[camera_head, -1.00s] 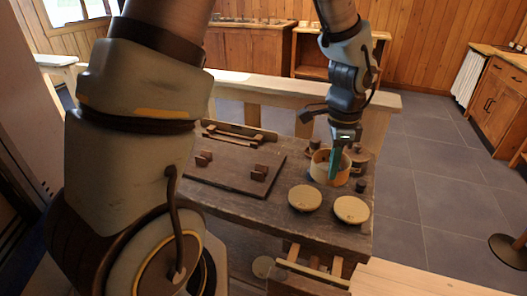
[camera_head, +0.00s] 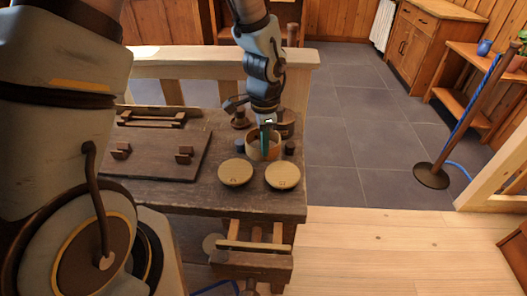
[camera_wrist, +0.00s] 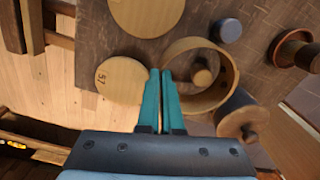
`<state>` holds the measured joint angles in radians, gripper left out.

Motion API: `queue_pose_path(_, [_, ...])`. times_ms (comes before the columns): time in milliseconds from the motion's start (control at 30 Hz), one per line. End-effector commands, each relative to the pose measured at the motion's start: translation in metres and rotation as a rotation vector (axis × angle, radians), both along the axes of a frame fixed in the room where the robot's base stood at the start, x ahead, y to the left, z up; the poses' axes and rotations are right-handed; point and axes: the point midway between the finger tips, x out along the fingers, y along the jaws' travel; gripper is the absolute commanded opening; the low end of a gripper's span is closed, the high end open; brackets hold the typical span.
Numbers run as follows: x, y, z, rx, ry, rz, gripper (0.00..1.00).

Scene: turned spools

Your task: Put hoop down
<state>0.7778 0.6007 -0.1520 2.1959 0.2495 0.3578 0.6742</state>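The hoop (camera_head: 256,153) is a pale wooden ring at the right part of the dark workbench (camera_head: 215,198). It also shows in the wrist view (camera_wrist: 222,98), where a wooden spool (camera_wrist: 203,72) appears inside its outline. My gripper (camera_head: 265,127) comes down from above at the hoop. In the wrist view, my gripper's teal fingers (camera_wrist: 161,72) are close together with the hoop's wall between their tips. I cannot tell whether the hoop's underside touches the bench or whether the spool stands within it.
Two round wooden discs (camera_head: 235,172) (camera_head: 283,176) lie in front of the hoop. Small dark pieces (camera_head: 240,147) (camera_head: 290,148) stand on either side, and spools (camera_head: 285,124) stand behind. A dark board with blocks (camera_head: 150,150) lies at left. A pale rail (camera_head: 190,60) runs behind.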

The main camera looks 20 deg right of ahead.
Motion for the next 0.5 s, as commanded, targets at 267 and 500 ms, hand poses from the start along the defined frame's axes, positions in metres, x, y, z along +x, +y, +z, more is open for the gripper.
queue_pose_path(267, [-0.001,0.0,-0.028,0.001,0.001,-0.002,0.0])
queue_pose_path(500, [0.0,0.0,-0.028,0.0,0.0,-0.002,0.0])
